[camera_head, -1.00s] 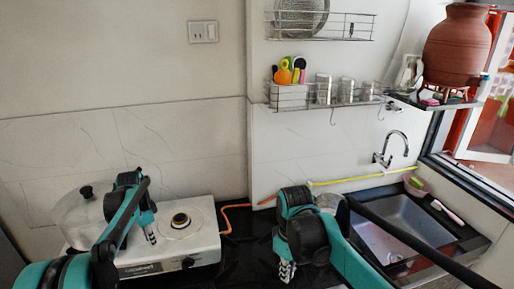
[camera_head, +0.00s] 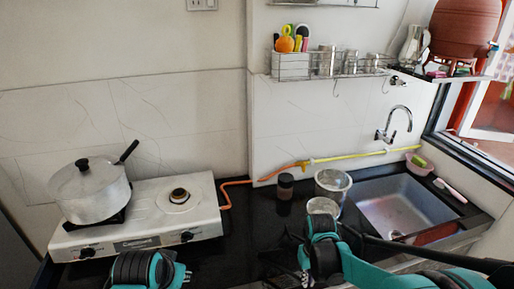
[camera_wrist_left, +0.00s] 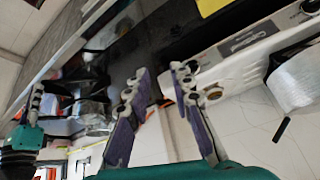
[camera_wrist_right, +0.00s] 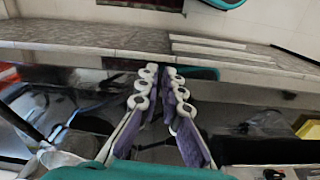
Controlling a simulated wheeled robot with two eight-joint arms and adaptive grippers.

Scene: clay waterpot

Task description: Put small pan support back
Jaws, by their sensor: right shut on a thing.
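The white stove (camera_head: 140,222) stands at left in the head view. Its right burner (camera_head: 179,197) is bare, with no support around it. My right gripper (camera_head: 302,272) is low over the dark counter, right of the stove. It is shut on the small pan support (camera_head: 291,256), a thin dark frame of prongs, partly hidden by the gripper. In the right wrist view the fingertips (camera_wrist_right: 161,75) are close together. My left gripper shows in the left wrist view (camera_wrist_left: 161,72), its fingers apart with nothing between them.
A lidded pan (camera_head: 92,190) sits on the left burner, its handle pointing back right. A dark jar (camera_head: 285,187) and metal containers (camera_head: 332,184) stand on the counter (camera_head: 245,222). The sink (camera_head: 405,207) is at right.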

